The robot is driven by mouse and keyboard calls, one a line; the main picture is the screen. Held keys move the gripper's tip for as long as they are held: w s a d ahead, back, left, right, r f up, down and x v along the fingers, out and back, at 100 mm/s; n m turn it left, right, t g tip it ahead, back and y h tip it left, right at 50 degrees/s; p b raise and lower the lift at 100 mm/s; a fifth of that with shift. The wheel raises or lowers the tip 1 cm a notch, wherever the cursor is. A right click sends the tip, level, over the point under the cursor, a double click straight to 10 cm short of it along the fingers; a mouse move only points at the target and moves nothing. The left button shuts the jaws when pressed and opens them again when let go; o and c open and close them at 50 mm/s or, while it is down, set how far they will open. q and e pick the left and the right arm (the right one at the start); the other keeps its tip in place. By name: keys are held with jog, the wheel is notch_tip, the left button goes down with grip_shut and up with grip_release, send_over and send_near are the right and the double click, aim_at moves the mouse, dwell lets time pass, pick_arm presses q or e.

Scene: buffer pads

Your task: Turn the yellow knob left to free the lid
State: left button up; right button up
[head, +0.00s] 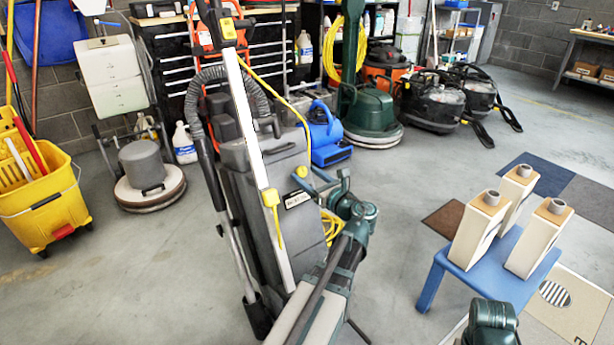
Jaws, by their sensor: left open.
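The yellow knob (300,171) is on the upper right side of a grey floor-cleaning machine (272,185), just above a small label. The machine's grey top (262,148), which may be the lid, looks closed. My left gripper (308,181) comes from the right with its blue-grey fingers open. The fingertips are right at the knob in the picture, just below and to the right of it. I cannot tell whether they touch it or stand around it. Part of my right arm shows at the bottom right, but its gripper is out of view.
A blue stool (478,278) with three cream containers stands at right. A yellow mop bucket (45,205) is at left.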

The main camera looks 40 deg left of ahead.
pick_arm(q)
jog(key=shift+a, duration=0.15)
grip_shut()
dwell(0.4)
